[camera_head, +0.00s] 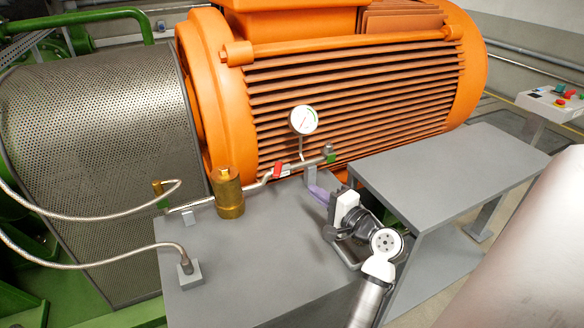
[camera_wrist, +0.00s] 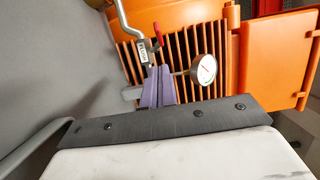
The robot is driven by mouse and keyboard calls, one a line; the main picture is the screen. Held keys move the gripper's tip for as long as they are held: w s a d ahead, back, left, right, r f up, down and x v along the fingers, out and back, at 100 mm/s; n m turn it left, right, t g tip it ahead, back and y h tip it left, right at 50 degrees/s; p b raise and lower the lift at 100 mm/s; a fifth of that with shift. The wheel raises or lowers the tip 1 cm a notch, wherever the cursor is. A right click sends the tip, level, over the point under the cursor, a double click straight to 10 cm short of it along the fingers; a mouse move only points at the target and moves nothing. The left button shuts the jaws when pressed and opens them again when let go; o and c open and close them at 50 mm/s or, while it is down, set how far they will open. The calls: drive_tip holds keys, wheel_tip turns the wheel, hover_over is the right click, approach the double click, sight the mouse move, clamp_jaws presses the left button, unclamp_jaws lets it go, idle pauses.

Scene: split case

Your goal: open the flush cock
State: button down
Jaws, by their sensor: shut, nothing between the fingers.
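The flush cock has a red lever (camera_head: 278,170) and sits on a thin grey pipe line in front of the orange motor. In the wrist view the red lever (camera_wrist: 157,27) stands beside the bent pipe and a small white lettered tag (camera_wrist: 143,51). My gripper (camera_head: 313,185) has purple fingers that are together, with nothing between them. In the head view they are to the right of the lever, by the pipe's support. In the wrist view the fingertips (camera_wrist: 158,70) lie just below the lever; I cannot tell whether they touch the cock.
A round gauge (camera_head: 303,120) stands above the pipe. A brass cylinder (camera_head: 227,193) stands at left on the grey bench (camera_head: 245,265). A raised grey table (camera_head: 450,165) is close on the right. The ribbed orange motor (camera_head: 350,95) is behind.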

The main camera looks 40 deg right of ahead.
drive_tip(key=p, duration=0.3)
approach(278, 168)
drive_tip(key=w+d, duration=0.1)
drive_tip(key=w, duration=0.4)
drive_tip(key=shift+w+d+f, duration=0.15)
drive_tip(key=shift+w+f, duration=0.15)
drive_tip(key=shift+w, duration=0.15)
